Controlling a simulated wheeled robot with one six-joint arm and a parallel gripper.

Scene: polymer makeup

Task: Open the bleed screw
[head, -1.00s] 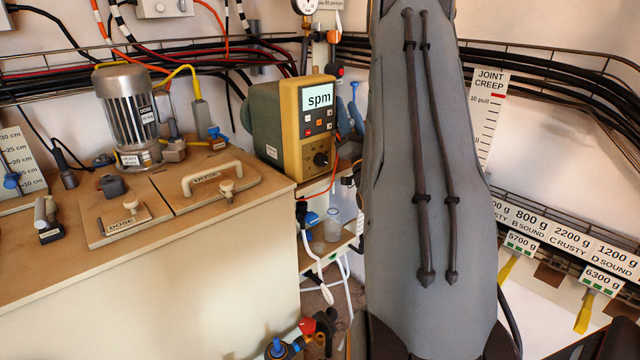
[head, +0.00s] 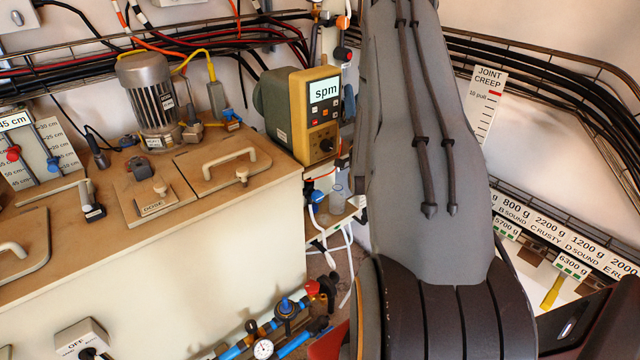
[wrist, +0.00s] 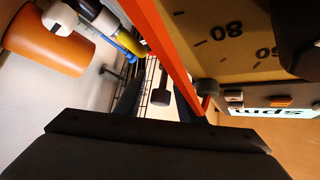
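The yellow and green dosing pump (head: 299,114) with the "spm" display stands at the right end of the tan tank top, left of my arm. Its display (wrist: 276,112) shows upside down at the right edge of the wrist view, below a tan dial face (wrist: 218,45). I cannot pick out the bleed screw for certain; my arm hides the area right of the pump. A small dark knob (wrist: 160,97) on a thin stem shows mid-frame in the wrist view. My gripper (wrist: 163,106) is a dark shape low in that view, its fingers too unclear to read. No held thing is visible.
An orange bar (wrist: 163,45) crosses close in front of the wrist camera, and an orange cylinder (wrist: 47,38) is at upper left. Blue pipes with a gauge (head: 263,348) run low beside the tank (head: 190,270). Cable trays (head: 560,85) line the wall.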

